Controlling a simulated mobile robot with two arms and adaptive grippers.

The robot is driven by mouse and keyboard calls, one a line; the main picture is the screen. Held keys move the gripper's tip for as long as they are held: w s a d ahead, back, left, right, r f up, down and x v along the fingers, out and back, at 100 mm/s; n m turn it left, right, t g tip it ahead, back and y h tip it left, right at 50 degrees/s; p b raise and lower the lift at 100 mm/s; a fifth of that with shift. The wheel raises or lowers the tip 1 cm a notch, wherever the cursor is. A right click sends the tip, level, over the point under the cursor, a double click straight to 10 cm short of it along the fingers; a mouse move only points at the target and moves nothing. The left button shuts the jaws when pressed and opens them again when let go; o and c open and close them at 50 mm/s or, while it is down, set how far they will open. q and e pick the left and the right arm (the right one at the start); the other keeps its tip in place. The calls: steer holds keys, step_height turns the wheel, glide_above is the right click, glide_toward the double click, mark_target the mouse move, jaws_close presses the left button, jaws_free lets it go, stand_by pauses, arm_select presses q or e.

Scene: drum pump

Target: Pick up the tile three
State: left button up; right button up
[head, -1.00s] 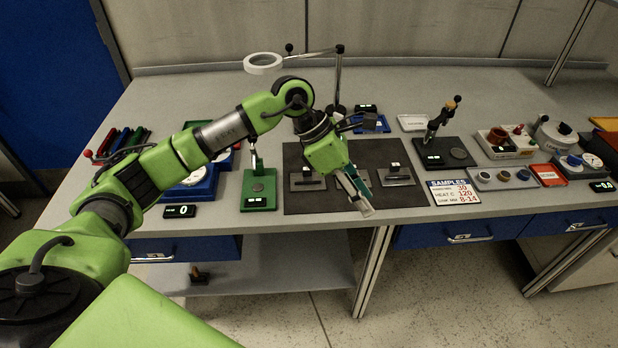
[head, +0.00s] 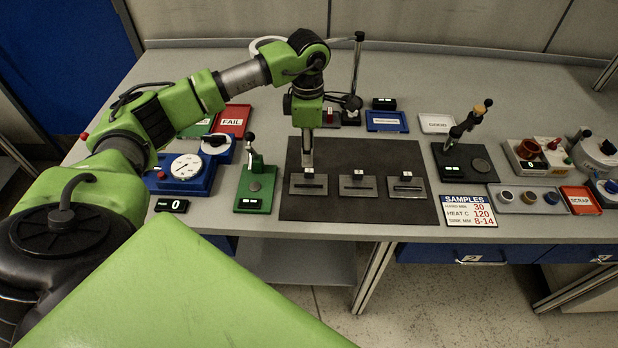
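Three grey tiles lie in a row on a dark mat (head: 385,158): a left tile (head: 306,189), a middle tile (head: 358,190) and a right tile (head: 407,190). Each has a dark slot and a small raised tag at its back edge. The tag marks are too small to read, so I cannot tell by number which is tile three. My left gripper (head: 307,164) points straight down just above and behind the left tile. It shows edge-on, so its opening is hidden. No tile is seen in it. My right gripper is not in view.
A green press (head: 254,188) stands left of the mat. A dark lever stand (head: 463,160) and the samples card (head: 469,210) are to its right. A blue tray (head: 387,121) and a lamp post (head: 357,75) stand behind. The mat's right part is clear above.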

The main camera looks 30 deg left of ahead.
mark_target(309, 170)
arm_select(q)
steer(key=shift+w+f, duration=0.1)
steer(key=shift+f, duration=0.55)
steer(key=shift+w+f, duration=0.15)
steer(key=shift+f, duration=0.2)
steer(key=shift+f+p, duration=0.6)
steer(key=shift+p, duration=0.1)
step_height(309, 170, down, 4)
steer(key=shift+r+p, duration=0.2)
steer(key=shift+p, duration=0.5)
steer(key=shift+f, duration=0.2)
jaws_close()
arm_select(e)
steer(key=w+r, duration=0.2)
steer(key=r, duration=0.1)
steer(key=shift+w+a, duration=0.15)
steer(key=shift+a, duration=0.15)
